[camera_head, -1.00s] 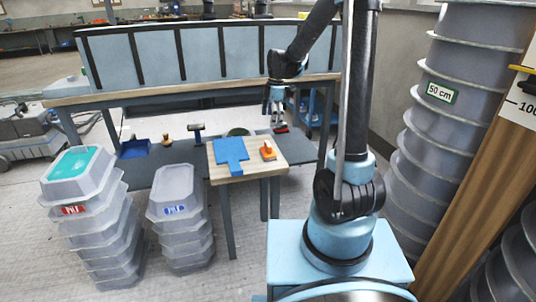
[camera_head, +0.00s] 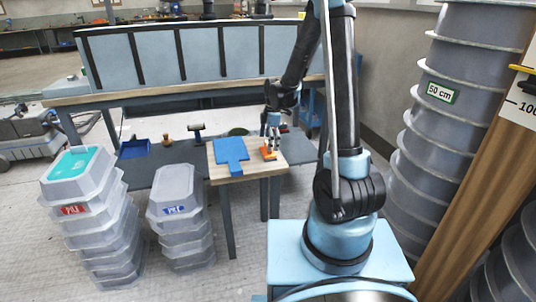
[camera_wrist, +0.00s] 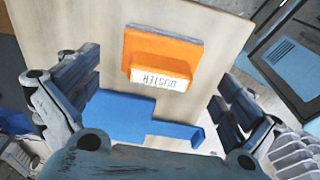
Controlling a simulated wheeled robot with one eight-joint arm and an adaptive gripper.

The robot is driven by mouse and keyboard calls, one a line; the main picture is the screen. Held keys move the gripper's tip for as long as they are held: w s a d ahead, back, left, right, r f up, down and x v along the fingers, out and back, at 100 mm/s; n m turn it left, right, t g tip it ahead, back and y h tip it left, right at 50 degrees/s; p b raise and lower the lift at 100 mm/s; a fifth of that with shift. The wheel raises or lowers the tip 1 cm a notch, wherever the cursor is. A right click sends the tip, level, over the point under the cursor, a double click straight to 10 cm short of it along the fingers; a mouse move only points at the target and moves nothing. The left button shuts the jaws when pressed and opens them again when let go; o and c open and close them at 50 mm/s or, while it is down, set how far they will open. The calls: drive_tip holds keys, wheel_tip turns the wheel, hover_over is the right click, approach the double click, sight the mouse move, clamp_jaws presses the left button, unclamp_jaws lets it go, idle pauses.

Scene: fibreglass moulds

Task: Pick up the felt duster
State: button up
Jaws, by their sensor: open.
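The felt duster (camera_wrist: 172,50) is an orange block with a grey felt edge and a white label reading DUSTER. It lies on the small wooden table, near its right side in the head view (camera_head: 268,154). My gripper (camera_head: 272,138) is over the duster in the head view and partly covers it. In the wrist view my gripper (camera_wrist: 155,100) has its fingers spread wide on both sides, open and empty. The duster lies between and ahead of the fingers, apart from them.
A blue paddle-shaped piece (camera_head: 231,155) lies on the small table (camera_head: 220,173), left of the duster. Stacked grey moulds (camera_head: 180,215) stand left of the table. A long workbench (camera_head: 190,92) stands behind. Tall grey ribbed moulds (camera_head: 440,130) rise at the right.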

drive_tip(key=shift+a+f, duration=0.1)
drive_tip(key=shift+f, duration=1.8)
drive_tip(key=shift+c, duration=0.6)
drive_tip(key=c, duration=1.1)
drive_tip(key=shift+r, duration=0.15)
wheel_tip(320, 180, up, 10)
drive_tip(key=shift+f, duration=0.1)
drive_tip(key=shift+o, duration=1.4)
